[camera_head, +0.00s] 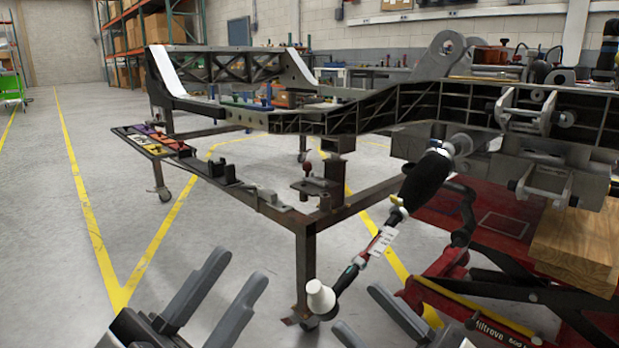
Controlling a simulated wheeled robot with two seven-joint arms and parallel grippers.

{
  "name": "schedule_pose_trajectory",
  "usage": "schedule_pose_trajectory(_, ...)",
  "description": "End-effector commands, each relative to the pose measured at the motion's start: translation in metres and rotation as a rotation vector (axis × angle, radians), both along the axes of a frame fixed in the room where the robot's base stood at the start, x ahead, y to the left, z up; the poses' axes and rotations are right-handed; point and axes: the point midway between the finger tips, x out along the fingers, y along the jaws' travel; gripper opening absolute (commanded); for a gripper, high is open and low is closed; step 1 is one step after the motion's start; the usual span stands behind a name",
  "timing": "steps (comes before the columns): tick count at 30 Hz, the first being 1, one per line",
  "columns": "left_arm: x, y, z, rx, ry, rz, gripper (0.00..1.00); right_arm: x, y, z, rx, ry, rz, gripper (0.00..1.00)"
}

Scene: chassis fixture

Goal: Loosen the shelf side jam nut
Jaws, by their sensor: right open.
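A slanted rod hangs from the chassis (400,103). It has a black bellows boot (425,183) at its upper end, a red sleeve with a white tag (381,240) midway, and a white cone-shaped end (320,298) at the bottom. Small collars show at both ends of the sleeve, but I cannot tell which is the shelf side jam nut. My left gripper (237,268) is open and empty at the lower left, apart from the rod. My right gripper (357,309) is open at the lower middle, close to the white end in the picture; contact is not clear.
A dark steel stand (307,262) carries the chassis, with tools (155,138) along its side rail. A red lift (485,325) and a wooden block (575,240) are at the right. Shelves with boxes (125,38) stand far left. The left floor is clear.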

Motion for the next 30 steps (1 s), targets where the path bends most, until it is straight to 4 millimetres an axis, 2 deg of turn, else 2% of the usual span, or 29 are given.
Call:
schedule_pose_trajectory(3, 0.0, 0.0, 0.0, 0.0, 0.0, 0.0, 0.28, -0.017, 0.0, 0.02, -0.071, -0.044, -0.088, 0.45)
schedule_pose_trajectory(8, 0.0, 0.0, 0.0, 0.0, 0.0, 0.0, 0.28, -0.038, -0.004, 0.042, -0.173, -0.097, -0.199, 0.45)
schedule_pose_trajectory(15, 0.0, 0.0, 0.0, 0.0, 0.0, 0.0, 0.28, -0.03, -0.006, 0.071, 0.032, -0.071, -0.237, 0.45)
schedule_pose_trajectory(16, 0.001, 0.0, 0.005, 0.001, 0.008, 0.003, 0.28, -0.028, -0.007, 0.077, 0.041, -0.061, -0.243, 0.45)
schedule_pose_trajectory(17, 0.005, 0.001, 0.011, 0.004, 0.031, 0.012, 0.28, -0.025, -0.007, 0.082, 0.025, -0.04, -0.249, 0.45)
schedule_pose_trajectory(26, 0.032, 0.009, 0.022, 0.037, 0.246, 0.086, 0.28, 0.002, -0.015, 0.092, -0.039, 0.169, -0.322, 0.45)
schedule_pose_trajectory(30, 0.044, 0.016, 0.026, 0.06, 0.397, 0.134, 0.28, 0.014, -0.022, 0.097, -0.082, 0.316, -0.368, 0.45)
